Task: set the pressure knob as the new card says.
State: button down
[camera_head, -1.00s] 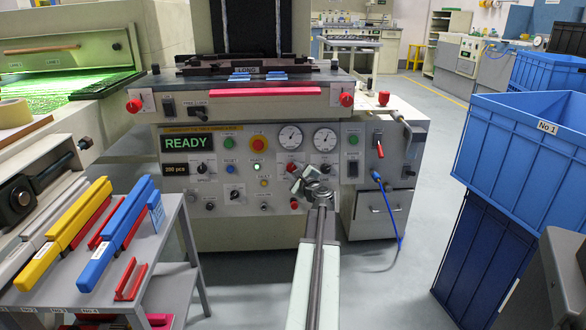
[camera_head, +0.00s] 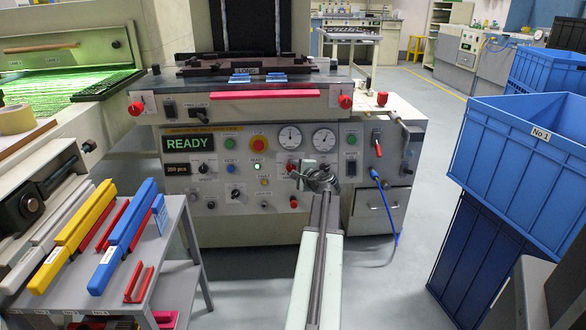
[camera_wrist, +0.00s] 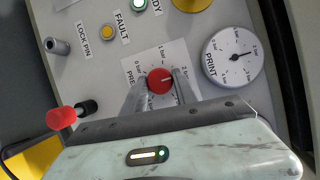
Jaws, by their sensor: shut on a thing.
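The red pressure knob (camera_wrist: 159,80) is on a white plate with a bar scale marked 0, 1 and 2 bar, part of it covered. A short pale mark on the knob's face points to the right in the wrist view. My gripper (camera_wrist: 160,88) has one finger on each side of the knob and is shut on it. In the head view my gripper (camera_head: 316,176) is at the front of the machine panel, hiding part of it. The round PRINT gauge (camera_wrist: 233,56) is right of the knob, its needle pointing right. I cannot make out a new card.
A lit green READY display (camera_head: 188,143) is on the panel's left. A lock pin (camera_wrist: 57,46) and a red-tipped lever (camera_wrist: 62,118) stick out near my gripper. A grey rack with coloured bars (camera_head: 125,235) stands left, blue crates (camera_head: 520,150) right.

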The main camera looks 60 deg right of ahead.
dwell(0.3)
jog(key=c, duration=1)
grip_release()
jog(key=shift+o, duration=0.2)
jog(key=p+v, duration=0.2)
jog(key=v, duration=0.5)
jog(key=shift+s+a, duration=0.25)
jog(key=shift+s, duration=0.05)
jog(key=shift+r, duration=0.1)
